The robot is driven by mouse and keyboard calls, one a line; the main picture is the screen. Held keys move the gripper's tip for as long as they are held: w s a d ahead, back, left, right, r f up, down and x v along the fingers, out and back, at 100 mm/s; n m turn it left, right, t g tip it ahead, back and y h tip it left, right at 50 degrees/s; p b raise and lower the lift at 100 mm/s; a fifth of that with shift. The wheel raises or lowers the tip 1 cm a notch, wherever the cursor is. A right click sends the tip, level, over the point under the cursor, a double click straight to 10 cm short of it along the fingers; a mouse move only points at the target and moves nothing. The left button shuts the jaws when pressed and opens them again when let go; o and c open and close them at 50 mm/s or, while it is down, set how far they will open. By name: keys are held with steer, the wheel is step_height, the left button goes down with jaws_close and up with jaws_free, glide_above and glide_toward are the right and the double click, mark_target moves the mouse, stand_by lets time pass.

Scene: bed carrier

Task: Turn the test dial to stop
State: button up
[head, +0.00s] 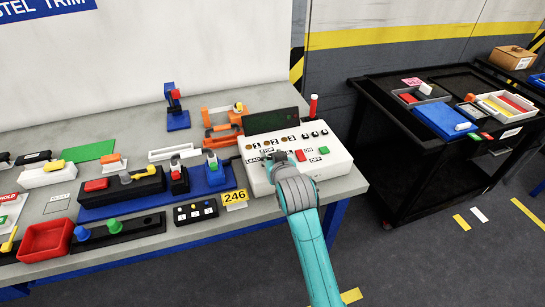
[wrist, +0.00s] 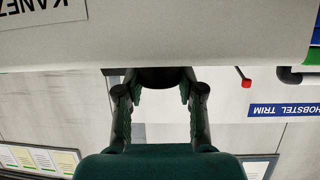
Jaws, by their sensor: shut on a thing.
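The white test panel (head: 335,176) stands at the right end of the bench, with small printed labels including STOP, ON and OFF on its top. My gripper (wrist: 160,86) is over the panel's left front part; in the head view my arm's wrist hides its fingers and what they hold. In the wrist view the two fingers stand on either side of a dark round knob, seemingly the test dial (wrist: 160,76), and are shut on it. The dial's pointer and its setting are hidden.
A red button (head: 300,155) and a green button (head: 323,150) lie just right of my wrist. A dark screen (head: 277,120) and a red-topped post (head: 313,105) rise behind. Fixtures crowd the bench to the left. A black cart (head: 440,165) stands right, across a floor gap.

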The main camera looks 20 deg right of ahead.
steer(key=m+h, duration=0.2)
steer(key=h, duration=0.1)
steer(key=shift+a+m, duration=0.15)
steer(key=shift+m, duration=0.15)
steer(key=m+g+h, duration=0.2)
steer(key=m+h, duration=0.1)
steer(key=shift+m+h, duration=0.3)
steer(key=shift+h, duration=0.1)
steer(key=m+g+h, duration=0.4)
steer(key=m+g, duration=0.1)
steer(key=shift+m+g, duration=0.3)
steer(key=shift+m, duration=0.1)
steer(key=o, duration=1.2)
steer(key=shift+c, duration=0.2)
